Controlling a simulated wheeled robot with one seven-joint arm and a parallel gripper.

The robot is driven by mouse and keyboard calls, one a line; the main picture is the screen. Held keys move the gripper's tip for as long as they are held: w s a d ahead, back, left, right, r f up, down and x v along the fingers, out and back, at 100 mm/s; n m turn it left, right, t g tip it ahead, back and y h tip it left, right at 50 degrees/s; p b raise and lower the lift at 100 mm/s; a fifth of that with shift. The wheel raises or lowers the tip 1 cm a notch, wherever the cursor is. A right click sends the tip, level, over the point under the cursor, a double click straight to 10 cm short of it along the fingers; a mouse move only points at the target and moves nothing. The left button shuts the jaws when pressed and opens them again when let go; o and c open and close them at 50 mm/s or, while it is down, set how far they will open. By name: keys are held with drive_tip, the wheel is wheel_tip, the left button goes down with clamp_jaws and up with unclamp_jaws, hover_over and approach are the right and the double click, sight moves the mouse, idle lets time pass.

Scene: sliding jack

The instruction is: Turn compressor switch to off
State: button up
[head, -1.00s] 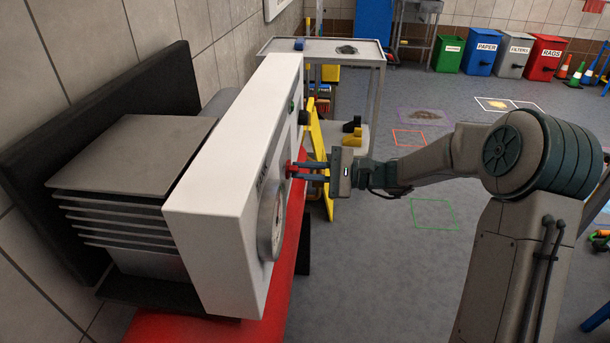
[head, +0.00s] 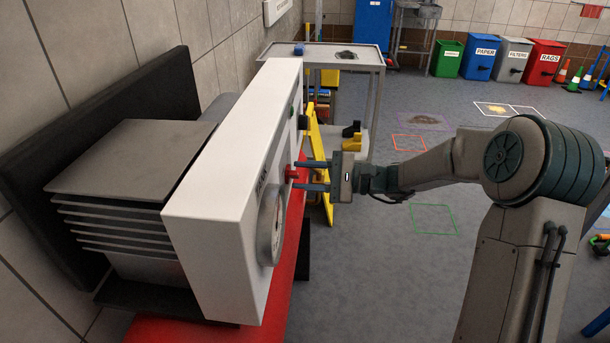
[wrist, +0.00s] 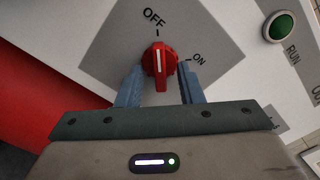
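The compressor switch is a red knob (wrist: 160,66) on a grey plate on the compressor's white panel (head: 222,200). In the wrist view its white line points up at the OFF mark (wrist: 154,18), and the ON mark (wrist: 198,60) lies to the right. In the head view the red knob (head: 291,173) shows at the panel's face. My gripper (wrist: 160,78) is open, with one blue finger on each side of the knob and visible gaps to it. In the head view my gripper (head: 301,176) reaches to the panel from the right.
A green RUN button (wrist: 281,27) sits to the knob's right in the wrist view. A round gauge (head: 270,226) is on the panel's near part. A grey cart (head: 345,60) and yellow stand (head: 320,150) are beyond the compressor. Floor to the right is open.

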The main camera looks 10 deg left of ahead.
drive_tip(key=d, duration=1.3)
drive_tip(key=shift+w+d+p, duration=0.3)
drive_tip(key=shift+w+p, duration=0.05)
drive_tip(key=shift+p, duration=0.1)
drive_tip(key=s+r+n+g+h+p, duration=0.2)
drive_tip(key=s+r+n+h+p, duration=0.15)
drive_tip(key=s+h+p, duration=0.6)
drive_tip(key=s+d+r+n+t+h+p, duration=0.2)
drive_tip(key=s+d+r+t+h, duration=0.1)
drive_tip(key=s, duration=0.4)
drive_tip(key=s+d+r+n+t+h+p, duration=0.2)
drive_tip(key=s+d+r+h, duration=0.3)
drive_tip(key=s+d, duration=0.3)
drive_tip(key=shift+d+r+t+p, duration=0.15)
drive_tip(key=shift+r+t+p, duration=0.25)
drive_tip(key=shift+r+p, duration=0.35)
drive_tip(key=shift+s+n+h, duration=0.15)
drive_tip(key=shift+n+h, duration=0.1)
